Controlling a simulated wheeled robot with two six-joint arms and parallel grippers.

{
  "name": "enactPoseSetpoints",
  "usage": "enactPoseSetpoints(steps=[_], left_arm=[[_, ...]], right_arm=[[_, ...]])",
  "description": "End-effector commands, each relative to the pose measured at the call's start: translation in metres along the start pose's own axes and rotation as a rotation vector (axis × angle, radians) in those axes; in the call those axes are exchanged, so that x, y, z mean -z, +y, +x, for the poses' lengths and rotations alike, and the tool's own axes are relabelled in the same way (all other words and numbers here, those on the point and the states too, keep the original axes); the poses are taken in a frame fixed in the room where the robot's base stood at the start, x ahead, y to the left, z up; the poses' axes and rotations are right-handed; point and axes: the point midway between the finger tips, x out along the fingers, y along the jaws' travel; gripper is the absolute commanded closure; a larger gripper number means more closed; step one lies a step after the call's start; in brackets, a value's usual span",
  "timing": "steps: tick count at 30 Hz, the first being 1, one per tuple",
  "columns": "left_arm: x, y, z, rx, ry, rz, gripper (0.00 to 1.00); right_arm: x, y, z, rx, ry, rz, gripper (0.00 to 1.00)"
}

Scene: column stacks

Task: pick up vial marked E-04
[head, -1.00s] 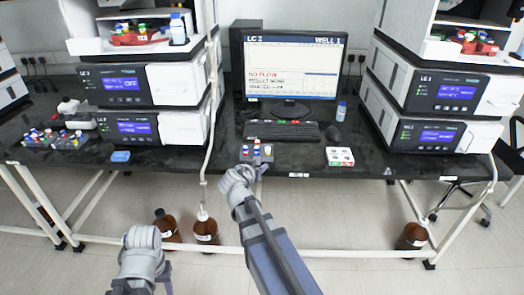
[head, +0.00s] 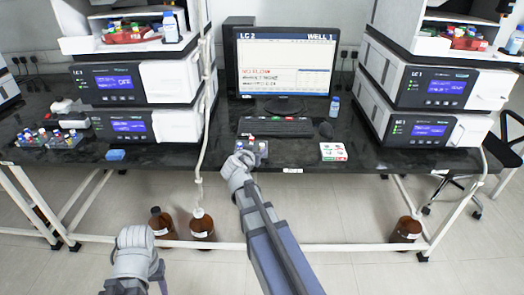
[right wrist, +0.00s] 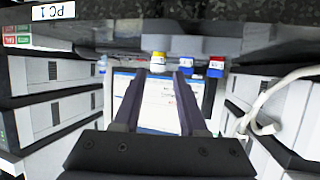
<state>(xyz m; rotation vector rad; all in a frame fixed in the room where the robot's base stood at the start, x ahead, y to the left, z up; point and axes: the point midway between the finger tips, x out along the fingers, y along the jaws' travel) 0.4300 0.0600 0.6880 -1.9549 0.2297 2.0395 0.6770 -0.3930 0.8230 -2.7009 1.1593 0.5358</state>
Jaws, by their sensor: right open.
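No vial label is readable, so I cannot tell which one is E-04. A small group of capped vials (head: 249,143) stands near the front edge of the bench, partly hidden by my right gripper (head: 245,157). In the right wrist view, that gripper (right wrist: 159,78) is open, with nothing between its fingers. A yellow-capped vial (right wrist: 158,61) shows beyond the gap between the fingertips, with a blue-capped vial (right wrist: 187,65) and a red-capped vial (right wrist: 215,66) beside it. My left arm is low at the left in the head view; its fingers are not clear.
A keyboard (head: 275,127) and monitor (head: 285,62) stand behind the vials. Instrument stacks flank both sides.

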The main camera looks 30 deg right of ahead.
Motion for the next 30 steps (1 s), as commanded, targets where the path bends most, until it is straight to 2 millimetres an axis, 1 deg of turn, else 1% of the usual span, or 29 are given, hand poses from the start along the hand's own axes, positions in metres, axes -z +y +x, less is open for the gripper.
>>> enactPoseSetpoints(steps=[1,6,8,10,16,27,30], left_arm=[[0.000,0.000,0.004,0.000,0.000,0.000,0.50],[0.001,0.001,0.013,0.000,0.000,0.000,0.50],[0.001,0.002,0.015,0.000,0.000,0.000,0.50],[0.001,0.002,0.016,0.000,0.000,0.000,0.50],[0.001,0.001,0.015,0.000,0.000,0.000,0.50],[0.001,0.001,0.015,0.000,0.000,0.000,0.50],[0.001,0.001,0.015,0.000,0.000,0.000,0.50]], right_arm=[[0.000,0.000,0.009,-0.002,0.000,0.001,0.58],[0.000,0.002,0.035,-0.002,-0.001,0.002,0.58],[0.001,0.001,0.042,-0.001,0.000,0.001,0.58],[0.001,0.002,0.045,0.000,0.000,0.000,0.58],[0.002,0.002,0.044,0.000,0.000,0.000,0.58],[0.002,0.002,0.044,0.000,0.000,0.000,1.00],[0.002,0.002,0.044,0.000,0.000,0.000,1.00]])
